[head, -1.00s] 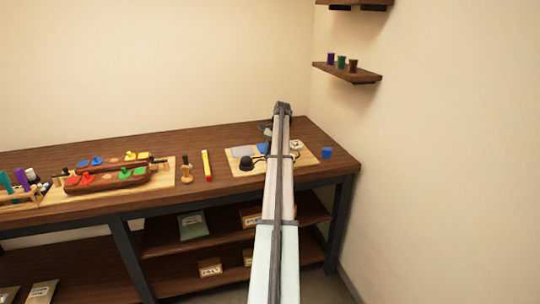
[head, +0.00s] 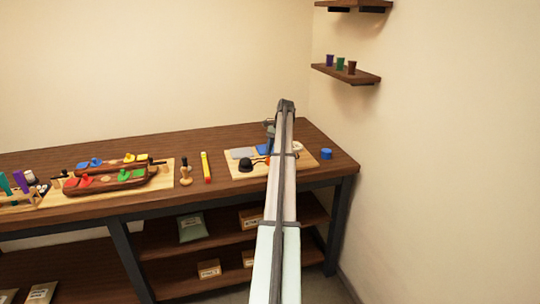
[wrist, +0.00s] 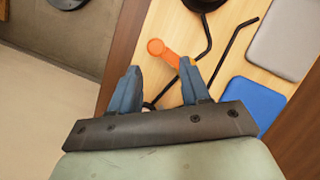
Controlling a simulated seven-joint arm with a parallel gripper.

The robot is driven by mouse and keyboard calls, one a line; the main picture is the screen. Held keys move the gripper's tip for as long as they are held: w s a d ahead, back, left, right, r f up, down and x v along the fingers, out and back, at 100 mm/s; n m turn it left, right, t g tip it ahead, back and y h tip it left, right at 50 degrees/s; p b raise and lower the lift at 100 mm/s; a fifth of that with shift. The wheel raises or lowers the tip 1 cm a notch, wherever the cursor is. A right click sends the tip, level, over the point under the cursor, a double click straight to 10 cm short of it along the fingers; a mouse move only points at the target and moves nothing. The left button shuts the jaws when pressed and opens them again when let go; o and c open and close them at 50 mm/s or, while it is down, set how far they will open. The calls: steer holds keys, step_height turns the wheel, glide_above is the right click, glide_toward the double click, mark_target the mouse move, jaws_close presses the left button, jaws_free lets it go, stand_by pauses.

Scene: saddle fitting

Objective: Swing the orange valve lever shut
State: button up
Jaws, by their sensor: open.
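The orange valve lever (wrist: 168,54) shows in the wrist view just ahead of my fingers. Its round end points to the upper left and its other end runs toward the right fingertip. My gripper (wrist: 161,68) is open, with one blue-grey finger on each side of the lever's lower part. I cannot tell whether the right finger touches it. The lever's lower end and pivot are not clearly visible. In the head view my arm covers most of this area.
The lever lies over a light wooden board (wrist: 228,18) with a black round part, bent black rods, a grey pad (wrist: 288,45) and a blue pad (wrist: 252,103). The bench edge is close on the left. A blue cup (head: 327,154) stands right of the board.

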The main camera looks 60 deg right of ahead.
steer(key=d, duration=0.3)
steer(key=s+d, duration=0.1)
steer(key=d, duration=0.2)
steer(key=s+d, duration=0.1)
steer(key=d, duration=0.2)
steer(key=shift+s+d, duration=0.15)
steer(key=shift+d, duration=0.05)
